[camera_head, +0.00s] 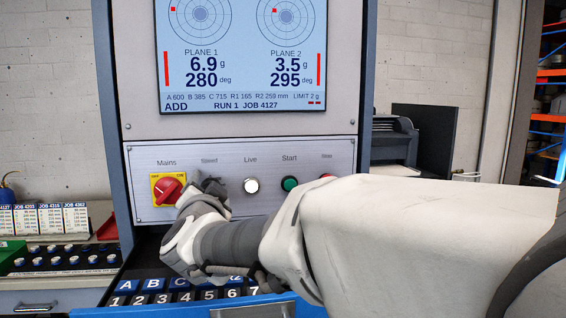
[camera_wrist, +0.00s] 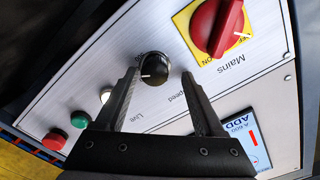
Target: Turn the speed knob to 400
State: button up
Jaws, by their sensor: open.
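The speed knob (camera_wrist: 155,68) is a round black knob with a white pointer mark. In the wrist view its mark lies on the lower left part of its face. The "Speed" label is partly hidden by a finger. My gripper (camera_wrist: 161,73) is open, with one fingertip on either side of the knob and visible gaps between. I cannot tell how deep the fingers reach along it. In the head view my gripper (camera_head: 207,184) is at the panel (camera_head: 270,165) below the "Speed" label and hides the knob.
The red Mains switch (camera_head: 167,189) on its yellow plate is close left of my gripper. The white Live lamp (camera_head: 251,186) and green Start button (camera_head: 289,184) are to the right. A red button sits partly behind my arm. The screen (camera_head: 240,60) above reads 6.9 g and 3.5 g.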

aim_at(212, 163)
jog(key=r, duration=0.1)
jog(key=r+p, duration=0.1)
jog(key=r, duration=0.2)
jog(key=shift+d, duration=0.3)
jog(key=d+r, duration=0.2)
jog(key=d, duration=0.1)
jog(key=d+r+p, duration=0.1)
jog(key=d+r, duration=0.1)
jog(key=d, duration=0.2)
jog(key=d+r, duration=0.2)
jog(key=d, duration=0.2)
jog(key=shift+w, duration=0.1)
